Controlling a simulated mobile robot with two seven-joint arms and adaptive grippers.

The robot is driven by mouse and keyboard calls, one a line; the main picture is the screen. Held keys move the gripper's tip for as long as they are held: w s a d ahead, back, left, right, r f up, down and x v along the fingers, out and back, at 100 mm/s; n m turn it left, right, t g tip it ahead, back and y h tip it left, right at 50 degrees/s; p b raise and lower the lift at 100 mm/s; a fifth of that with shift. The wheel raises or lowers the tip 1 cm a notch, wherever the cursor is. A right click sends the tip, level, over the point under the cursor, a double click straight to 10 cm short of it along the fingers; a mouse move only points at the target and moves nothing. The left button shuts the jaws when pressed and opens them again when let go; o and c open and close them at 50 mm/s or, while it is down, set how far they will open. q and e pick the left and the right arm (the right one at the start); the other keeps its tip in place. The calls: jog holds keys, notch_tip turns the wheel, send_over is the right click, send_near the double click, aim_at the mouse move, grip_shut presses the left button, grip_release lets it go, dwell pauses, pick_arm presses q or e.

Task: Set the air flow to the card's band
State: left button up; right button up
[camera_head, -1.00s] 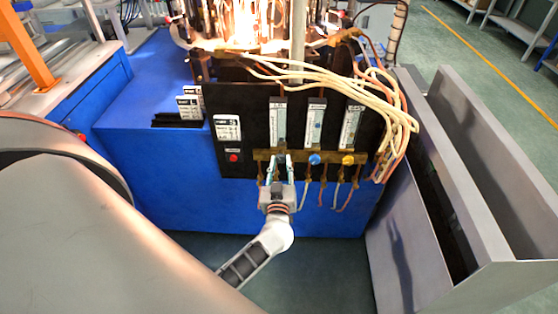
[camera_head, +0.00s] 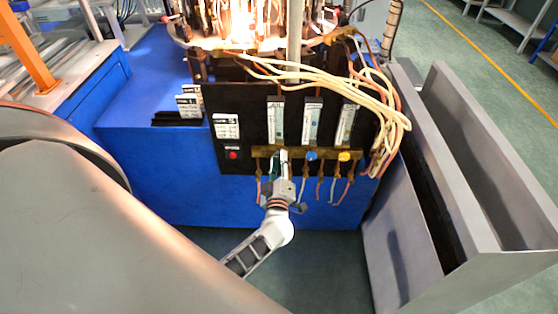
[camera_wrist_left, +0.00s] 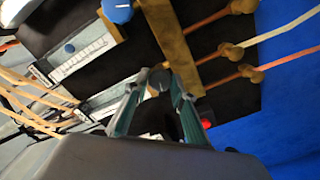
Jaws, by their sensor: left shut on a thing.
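A black panel (camera_head: 256,99) carries three upright flow tubes: a left one (camera_head: 276,122), a middle one (camera_head: 312,122) and a right one (camera_head: 347,124). A brass bar below holds their knobs. The blue knob (camera_head: 312,156) and yellow knob (camera_head: 344,156) are free. My left gripper (camera_head: 281,157) is at the left knob, under the left tube. A white card (camera_head: 227,126) is on the panel's left. Its print and the tube readings are too small to read. My right gripper is out of view.
A red button (camera_head: 233,155) sits below the card. Pale and orange hoses (camera_head: 345,85) loop over the panel's right side. A flame burns above. A grey metal bin (camera_head: 425,200) stands right of the blue bench (camera_head: 170,185).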

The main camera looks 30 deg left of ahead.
pick_arm(q)
jog(key=shift+n, duration=0.3)
jog(key=o, duration=1.1)
jog(key=v, duration=1.2)
